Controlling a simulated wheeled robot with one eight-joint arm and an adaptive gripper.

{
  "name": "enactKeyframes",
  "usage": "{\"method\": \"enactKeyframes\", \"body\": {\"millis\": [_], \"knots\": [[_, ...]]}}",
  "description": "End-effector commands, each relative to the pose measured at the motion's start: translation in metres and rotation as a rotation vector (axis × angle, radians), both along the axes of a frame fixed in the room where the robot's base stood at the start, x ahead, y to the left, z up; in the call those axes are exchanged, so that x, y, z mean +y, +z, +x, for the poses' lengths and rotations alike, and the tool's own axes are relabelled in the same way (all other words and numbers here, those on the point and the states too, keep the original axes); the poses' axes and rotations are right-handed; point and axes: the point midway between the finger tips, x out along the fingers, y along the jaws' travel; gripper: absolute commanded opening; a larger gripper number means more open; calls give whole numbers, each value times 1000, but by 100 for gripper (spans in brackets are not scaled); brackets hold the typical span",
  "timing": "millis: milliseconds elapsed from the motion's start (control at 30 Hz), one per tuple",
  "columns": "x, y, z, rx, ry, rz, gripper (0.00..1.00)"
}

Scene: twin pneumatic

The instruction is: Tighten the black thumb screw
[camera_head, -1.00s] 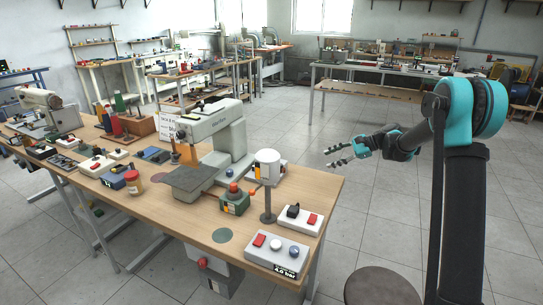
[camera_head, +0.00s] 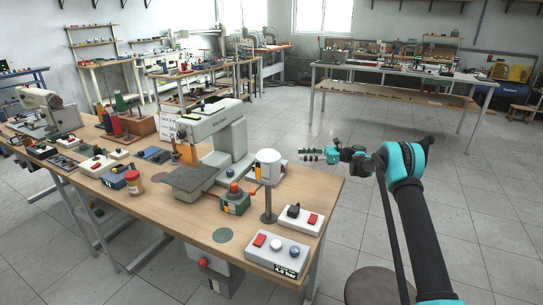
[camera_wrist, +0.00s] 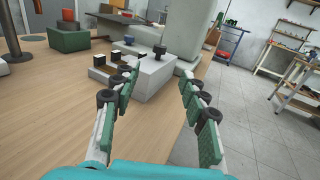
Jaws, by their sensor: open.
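In the wrist view a black knob-like screw (camera_wrist: 160,51) stands on top of a pale grey block (camera_wrist: 152,78) on the wooden bench. I cannot tell for sure that it is the thumb screw, as several other small dark parts sit on or beside the block. My gripper (camera_wrist: 157,82) is open and empty, its green-padded fingers on either side of the block in the picture and apart from it. In the head view my gripper (camera_head: 310,155) is beyond the bench's right edge, pointing left toward the sewing machine (camera_head: 225,135). The block is mostly hidden there by a white cylinder.
The white cylinder on a post (camera_head: 268,166) and a green box with a red knob (camera_head: 234,200) stand on the bench (camera_head: 190,222). Switch boxes (camera_head: 278,252) lie near its front right corner. A round stool (camera_head: 376,287) is below.

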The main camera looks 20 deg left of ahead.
Motion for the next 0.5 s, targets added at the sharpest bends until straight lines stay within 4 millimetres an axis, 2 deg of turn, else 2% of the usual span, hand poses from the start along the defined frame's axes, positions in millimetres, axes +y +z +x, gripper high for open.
{"method": "enactKeyframes", "body": {"millis": [500], "knots": [[96,0,-37,-2,1,0,44]]}}
